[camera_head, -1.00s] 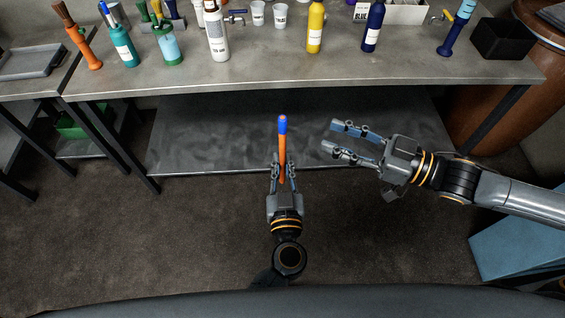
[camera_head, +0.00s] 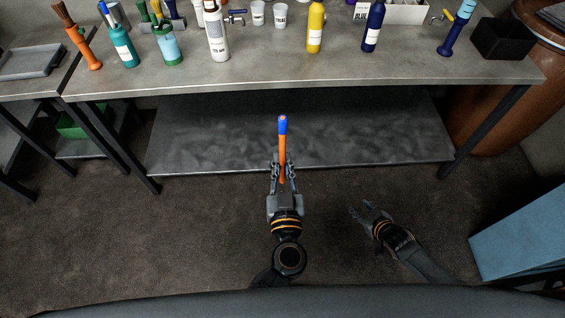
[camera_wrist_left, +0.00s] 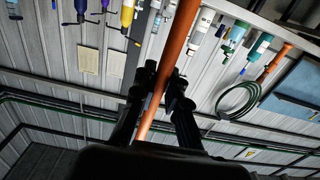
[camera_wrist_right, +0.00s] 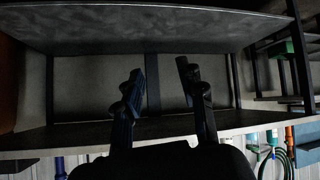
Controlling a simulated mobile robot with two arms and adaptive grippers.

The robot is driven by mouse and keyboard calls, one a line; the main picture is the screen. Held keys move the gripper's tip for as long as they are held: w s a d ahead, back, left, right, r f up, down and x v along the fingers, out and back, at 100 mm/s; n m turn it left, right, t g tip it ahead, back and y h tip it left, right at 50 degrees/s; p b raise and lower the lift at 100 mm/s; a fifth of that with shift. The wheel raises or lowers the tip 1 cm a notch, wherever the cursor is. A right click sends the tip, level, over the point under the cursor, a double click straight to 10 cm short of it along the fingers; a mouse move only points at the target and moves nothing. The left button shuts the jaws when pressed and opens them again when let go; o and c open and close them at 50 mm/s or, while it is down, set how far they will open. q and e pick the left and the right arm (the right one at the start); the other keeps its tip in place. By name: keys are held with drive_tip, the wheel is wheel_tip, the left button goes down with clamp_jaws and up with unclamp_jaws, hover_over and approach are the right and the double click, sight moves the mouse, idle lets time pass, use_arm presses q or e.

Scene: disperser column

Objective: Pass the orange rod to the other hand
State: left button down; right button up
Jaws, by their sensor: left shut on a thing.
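The orange rod (camera_head: 282,152) has a blue end at its top and stands up out of my left gripper (camera_head: 282,172) in the head view. The left gripper is shut on the rod, whose orange length also crosses the left wrist view (camera_wrist_left: 176,52) between the fingers. My right gripper (camera_head: 364,210) is lower and to the right of the left one, apart from the rod. In the right wrist view its two fingers (camera_wrist_right: 163,95) are spread with nothing between them.
A grey workbench (camera_head: 270,78) with bottles and cups stands ahead, with a lower shelf (camera_head: 370,130) beneath it. A blue box (camera_head: 525,235) stands at the right. A brown barrel (camera_head: 495,115) is at the bench's right end. Bare floor lies around my grippers.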

drive_tip(key=s+f+m+g+h, duration=0.2)
drive_tip(key=s+f+g, duration=0.2)
drive_tip(key=s+f, duration=1)
drive_tip(key=s+a+f+g, duration=0.2)
drive_tip(key=s, duration=0.9)
drive_tip(key=s+a+f+g, duration=0.2)
drive_tip(key=s+a, duration=0.1)
drive_tip(key=s, duration=0.9)
drive_tip(key=shift+f+m+g, duration=0.2)
drive_tip(key=shift+m+g, duration=0.1)
drive_tip(key=shift+s+d, duration=0.1)
drive_tip(key=shift+s, duration=0.3)
drive_tip(key=shift+w, duration=0.1)
